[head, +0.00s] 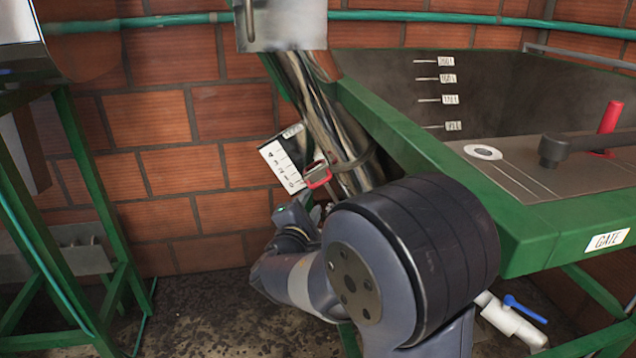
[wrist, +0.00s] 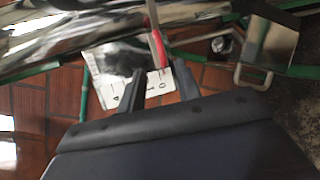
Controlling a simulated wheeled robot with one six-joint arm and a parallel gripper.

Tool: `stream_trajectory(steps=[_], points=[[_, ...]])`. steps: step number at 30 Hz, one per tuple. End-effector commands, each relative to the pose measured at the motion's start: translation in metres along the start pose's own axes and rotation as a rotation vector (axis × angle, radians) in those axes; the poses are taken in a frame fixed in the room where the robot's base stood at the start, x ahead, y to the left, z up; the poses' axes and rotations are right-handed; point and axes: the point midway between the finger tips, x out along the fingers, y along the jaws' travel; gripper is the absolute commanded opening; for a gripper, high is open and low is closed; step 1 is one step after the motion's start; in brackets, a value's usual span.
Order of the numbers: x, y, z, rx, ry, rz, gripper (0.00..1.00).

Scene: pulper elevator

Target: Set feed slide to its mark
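The feed slide's red handle (head: 318,175) sits at the lower end of a white scale plate (head: 277,162), near the 0 and 1 figures. The plate is tilted, with numbers rising to 4 at its upper end. A small label (head: 292,131) above it is too small to read surely. My gripper (head: 314,196) is just below the handle. In the wrist view my gripper (wrist: 160,74) has its fingers apart, and the red handle (wrist: 158,48) reaches down between or just beyond the fingertips. I cannot tell whether they touch. The scale plate (wrist: 133,92) is partly hidden behind the fingers.
A shiny metal chute (head: 322,115) slants down behind the handle. A green-framed tank (head: 440,150) with a red lever (head: 610,118) and a GATE label (head: 606,240) stands at right. A green stand (head: 80,170) is at left. Brick wall lies behind the plate.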

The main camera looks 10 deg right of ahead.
Motion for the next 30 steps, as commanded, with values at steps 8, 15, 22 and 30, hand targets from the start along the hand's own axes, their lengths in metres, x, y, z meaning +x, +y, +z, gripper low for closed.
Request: stream_trajectory(steps=[8, 15, 22, 30], points=[[0.055, -0.001, 0.001, 0.001, -0.003, -0.001, 0.32], [0.084, -0.001, 0.000, 0.000, -0.001, -0.001, 0.32], [0.089, 0.000, 0.001, 0.000, 0.000, 0.000, 0.32], [0.089, 0.000, 0.001, 0.000, 0.000, 0.000, 0.22]])
